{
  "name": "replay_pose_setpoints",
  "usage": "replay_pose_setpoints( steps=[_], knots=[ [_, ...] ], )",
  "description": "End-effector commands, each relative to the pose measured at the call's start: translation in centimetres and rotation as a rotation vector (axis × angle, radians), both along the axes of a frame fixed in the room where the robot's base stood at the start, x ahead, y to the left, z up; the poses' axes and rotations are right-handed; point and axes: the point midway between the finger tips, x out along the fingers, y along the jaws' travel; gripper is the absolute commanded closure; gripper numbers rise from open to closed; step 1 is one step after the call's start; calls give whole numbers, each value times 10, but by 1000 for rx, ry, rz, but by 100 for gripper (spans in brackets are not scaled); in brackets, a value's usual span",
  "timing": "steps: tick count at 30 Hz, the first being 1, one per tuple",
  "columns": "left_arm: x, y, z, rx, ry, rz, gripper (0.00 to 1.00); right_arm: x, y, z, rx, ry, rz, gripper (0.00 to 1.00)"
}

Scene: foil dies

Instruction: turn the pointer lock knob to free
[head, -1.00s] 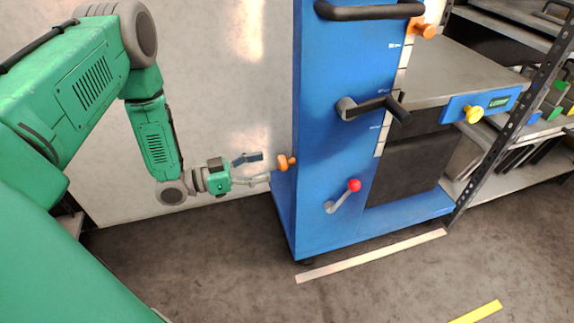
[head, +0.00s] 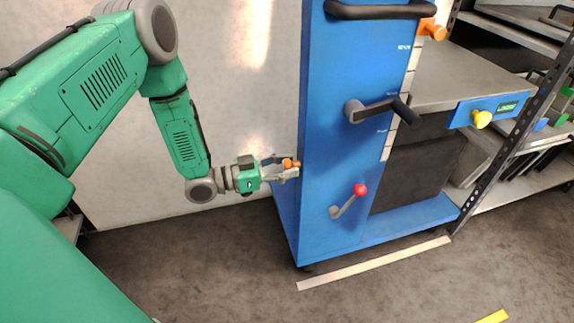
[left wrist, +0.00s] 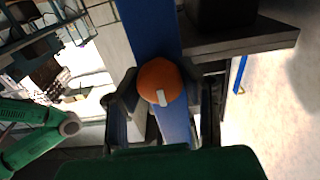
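The pointer lock knob appears to be the orange knob (head: 290,164) on the left side of the blue cabinet (head: 330,190). In the left wrist view it is a round orange knob (left wrist: 160,82) with a pale pointer mark that points down in the picture, slightly right. My left gripper (head: 283,168) is at this knob, one finger on each side of it. In the left wrist view the fingertips (left wrist: 161,85) lie close beside the knob. I cannot tell whether they press on it. My right gripper is not in view.
A yellow knob (head: 481,119) sits further right, near a shelf rack (head: 515,110). A pale wall stands behind my left arm.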

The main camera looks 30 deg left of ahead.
Motion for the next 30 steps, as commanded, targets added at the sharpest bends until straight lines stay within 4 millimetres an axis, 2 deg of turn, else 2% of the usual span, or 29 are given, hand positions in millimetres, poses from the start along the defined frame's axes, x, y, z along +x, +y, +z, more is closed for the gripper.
replay_pose_setpoints(
  steps=[14,30],
  knots=[
    [3,4,3,-95,75,8,98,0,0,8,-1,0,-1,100],
    [6,6,3,-466,386,8,98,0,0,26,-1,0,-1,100]
  ],
)
